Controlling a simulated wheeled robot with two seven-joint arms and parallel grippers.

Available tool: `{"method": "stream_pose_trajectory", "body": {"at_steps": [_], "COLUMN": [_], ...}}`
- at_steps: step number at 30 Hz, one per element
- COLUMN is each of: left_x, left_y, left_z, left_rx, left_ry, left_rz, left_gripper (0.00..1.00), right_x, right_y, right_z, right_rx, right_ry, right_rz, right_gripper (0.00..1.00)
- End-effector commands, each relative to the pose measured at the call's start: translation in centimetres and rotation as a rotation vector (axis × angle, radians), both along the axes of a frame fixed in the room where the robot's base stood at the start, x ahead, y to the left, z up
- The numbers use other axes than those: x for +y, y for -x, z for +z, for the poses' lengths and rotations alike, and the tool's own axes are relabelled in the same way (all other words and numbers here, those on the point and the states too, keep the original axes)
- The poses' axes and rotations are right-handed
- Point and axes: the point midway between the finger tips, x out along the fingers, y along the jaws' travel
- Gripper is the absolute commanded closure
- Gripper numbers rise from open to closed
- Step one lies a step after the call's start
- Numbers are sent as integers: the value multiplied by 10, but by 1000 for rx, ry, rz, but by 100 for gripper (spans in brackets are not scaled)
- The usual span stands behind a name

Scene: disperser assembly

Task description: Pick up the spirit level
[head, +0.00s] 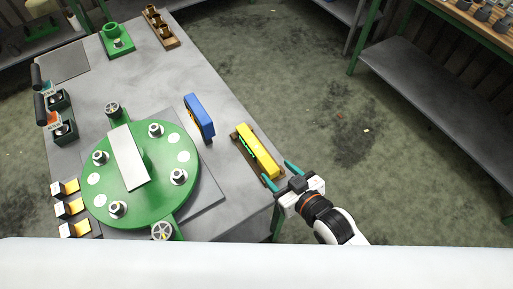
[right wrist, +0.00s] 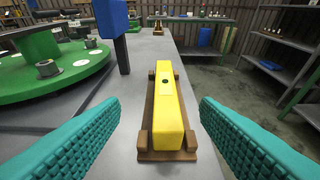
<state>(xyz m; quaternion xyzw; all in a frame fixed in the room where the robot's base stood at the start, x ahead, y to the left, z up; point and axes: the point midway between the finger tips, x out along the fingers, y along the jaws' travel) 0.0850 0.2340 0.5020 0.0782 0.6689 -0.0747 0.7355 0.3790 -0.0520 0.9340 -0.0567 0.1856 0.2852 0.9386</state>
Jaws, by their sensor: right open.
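My right gripper (head: 279,173) is open at the near end of the level. Its teal fingers (right wrist: 160,135) stand on either side of the level, apart from it, with nothing between them gripped. My left gripper is not in view.
A blue block-shaped tool (head: 199,117) stands left of the level. A green round disperser plate (head: 181,146) with bolts sits further left on the table (head: 190,65). Several small holders line the table's left edge. Open floor (head: 300,90) lies right of the table.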

Motion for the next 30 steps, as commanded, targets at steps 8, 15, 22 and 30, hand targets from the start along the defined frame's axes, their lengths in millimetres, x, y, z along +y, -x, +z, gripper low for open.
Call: {"method": "stream_pose_trajectory", "body": {"at_steps": [8,15,22,30], "left_x": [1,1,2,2], "left_y": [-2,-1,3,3], "left_z": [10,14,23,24], "left_rx": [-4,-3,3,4], "left_ry": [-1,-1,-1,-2], "left_rz": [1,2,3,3], "left_gripper": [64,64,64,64], "right_x": [24,30,40,48], "right_y": [-37,-49,-75,-86], "right_z": [-16,-23,-35,-44], "right_rx": [-1,2,0,2], "right_ry": [-1,0,0,-1], "right_rz": [-1,0,-1,1], "right_gripper": [44,44,44,44]}}
